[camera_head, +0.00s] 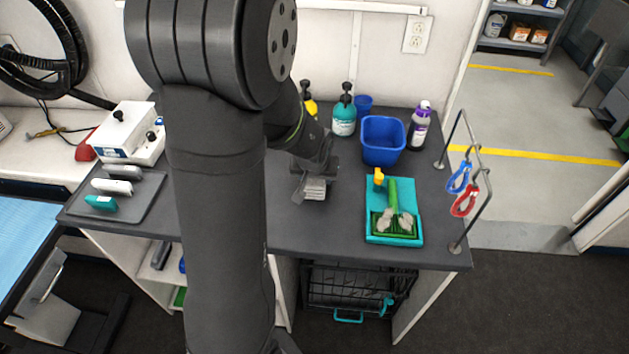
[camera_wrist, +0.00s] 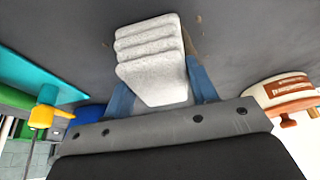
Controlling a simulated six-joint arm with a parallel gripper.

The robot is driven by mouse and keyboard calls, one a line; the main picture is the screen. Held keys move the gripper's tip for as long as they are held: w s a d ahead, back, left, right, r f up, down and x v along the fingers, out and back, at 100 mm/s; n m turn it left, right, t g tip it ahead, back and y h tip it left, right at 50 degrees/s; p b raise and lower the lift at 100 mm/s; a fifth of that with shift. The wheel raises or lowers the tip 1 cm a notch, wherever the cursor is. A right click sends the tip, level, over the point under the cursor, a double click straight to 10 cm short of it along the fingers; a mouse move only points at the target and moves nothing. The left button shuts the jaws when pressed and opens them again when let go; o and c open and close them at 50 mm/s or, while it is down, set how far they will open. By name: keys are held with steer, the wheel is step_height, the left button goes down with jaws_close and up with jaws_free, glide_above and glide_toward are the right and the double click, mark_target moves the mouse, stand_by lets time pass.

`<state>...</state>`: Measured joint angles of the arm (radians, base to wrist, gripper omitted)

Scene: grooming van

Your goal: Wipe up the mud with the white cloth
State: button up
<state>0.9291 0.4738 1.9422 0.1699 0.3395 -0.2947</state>
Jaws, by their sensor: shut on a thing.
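The white cloth (camera_wrist: 150,62), folded in several layers, is held between the blue fingers of my gripper (camera_wrist: 160,88). In the head view my gripper (camera_head: 313,186) is low over the middle of the dark grey tabletop, with the cloth's pale edge (camera_head: 315,190) showing below it. I cannot tell whether the cloth touches the surface. Small brown specks, apparently mud (camera_wrist: 198,19), lie on the grey top just beyond the cloth in the wrist view. Any mud under the cloth or behind my arm is hidden.
A teal tray (camera_head: 374,237) with a green brush lies right of my gripper. A blue bin (camera_head: 382,139), a teal pump bottle (camera_head: 344,115) and a purple bottle (camera_head: 419,126) stand behind. A grey mat (camera_head: 140,206) with several tools is left. A metal rack (camera_head: 484,205) stands at the right edge.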

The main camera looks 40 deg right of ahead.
mark_target(307, 184)
steer(key=shift+w+d, duration=2.25)
steer(key=shift+s+a, duration=3.5)
steer(key=shift+w+a, duration=0.55)
steer(key=shift+w, duration=0.15)
steer(key=shift+w+d, duration=3.45)
steer(key=shift+s+a, duration=3.35)
steer(key=shift+s+a+r, duration=0.1)
steer(key=shift+r, duration=4)
